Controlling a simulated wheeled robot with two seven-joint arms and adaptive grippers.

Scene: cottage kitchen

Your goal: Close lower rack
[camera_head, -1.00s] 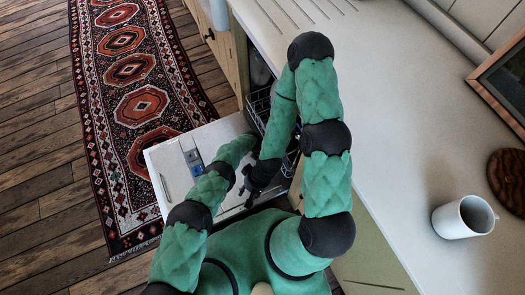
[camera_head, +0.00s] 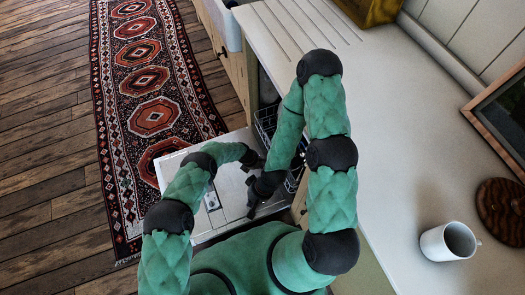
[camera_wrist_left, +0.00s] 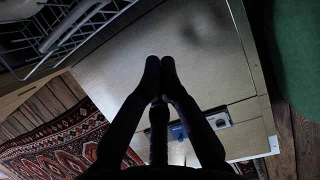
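The lower rack (camera_head: 266,122) is a dark wire rack, partly visible at the dishwasher opening beside the counter. My arms hide much of it. Its wires and some dishware also show at the upper left of the left wrist view (camera_wrist_left: 85,22). The open dishwasher door (camera_head: 182,174) lies flat below it. My left gripper (camera_head: 254,160) is above the door near the rack; in its wrist view its fingertips (camera_wrist_left: 160,64) are together with nothing visible between them. My right gripper (camera_head: 251,203) hangs over the door, close to the left one; its finger opening is unclear.
The pale counter (camera_head: 400,130) runs along the right, with a white mug (camera_head: 436,243), a round wooden board (camera_head: 501,208) and a framed object (camera_head: 505,110). A patterned rug (camera_head: 152,114) lies on the wooden floor (camera_head: 45,150) at left.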

